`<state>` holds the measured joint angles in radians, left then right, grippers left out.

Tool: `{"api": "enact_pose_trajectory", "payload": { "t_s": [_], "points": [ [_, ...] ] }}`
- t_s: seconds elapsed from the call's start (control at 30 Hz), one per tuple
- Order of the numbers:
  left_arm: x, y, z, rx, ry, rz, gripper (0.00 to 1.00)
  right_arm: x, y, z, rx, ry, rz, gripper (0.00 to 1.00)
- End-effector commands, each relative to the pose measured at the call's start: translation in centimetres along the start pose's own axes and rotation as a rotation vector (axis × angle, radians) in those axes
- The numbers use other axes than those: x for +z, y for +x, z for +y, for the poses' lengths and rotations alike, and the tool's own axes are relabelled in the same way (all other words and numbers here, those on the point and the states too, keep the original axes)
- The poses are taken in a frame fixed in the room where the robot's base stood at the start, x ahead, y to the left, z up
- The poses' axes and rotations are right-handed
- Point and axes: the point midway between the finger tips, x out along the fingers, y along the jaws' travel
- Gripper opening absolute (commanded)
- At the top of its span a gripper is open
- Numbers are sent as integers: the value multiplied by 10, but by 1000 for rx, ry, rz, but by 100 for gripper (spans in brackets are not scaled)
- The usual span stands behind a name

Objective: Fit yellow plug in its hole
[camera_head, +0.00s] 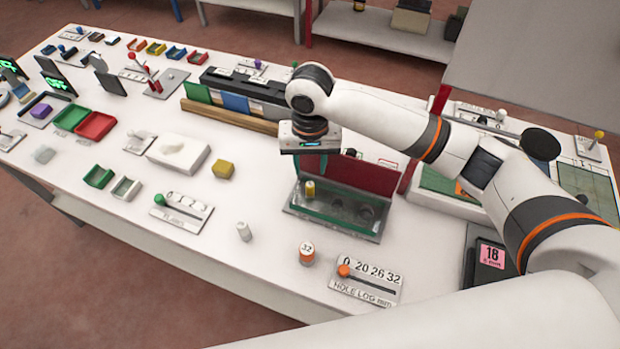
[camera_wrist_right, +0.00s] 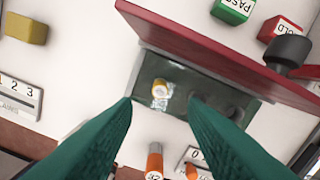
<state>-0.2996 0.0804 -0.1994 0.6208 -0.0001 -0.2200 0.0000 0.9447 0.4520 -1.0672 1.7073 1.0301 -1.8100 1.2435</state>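The yellow plug (camera_head: 310,190) is a small cylinder with a yellow band. It is at the left end of a shallow dark tray (camera_head: 318,222) with a raised red lid; I cannot tell whether it sits in a hole. It also shows in the right wrist view (camera_wrist_right: 160,89), with a pale top. Dark round spots that look like holes (camera_head: 366,211) lie to its right in the tray. My right gripper (camera_wrist_right: 162,108) has its green fingers spread, with nothing between the tips. It hangs above the tray, its fingers partly hidden in the head view. My left gripper is not in view.
An orange plug marked 32 (camera_head: 306,254) and a white plug (camera_head: 242,231) stand in front of the tray. A hole log slider board (camera_head: 365,283) lies at the front edge. The raised red lid (camera_head: 362,175) stands behind the tray. A yellow block (camera_head: 223,168) is left.

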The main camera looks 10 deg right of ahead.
Motion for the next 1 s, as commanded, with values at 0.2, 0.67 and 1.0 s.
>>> {"api": "enact_pose_trajectory", "payload": {
  "t_s": [0.2, 0.67, 1.0],
  "points": [
    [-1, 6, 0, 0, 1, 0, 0, 0, -31, 0, 1, 1, -2, 39],
    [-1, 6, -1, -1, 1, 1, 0, 0, -38, 0, 0, 0, 0, 39],
    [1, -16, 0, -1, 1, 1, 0, 0, -60, 0, 1, 0, -1, 39]
  ]
}}
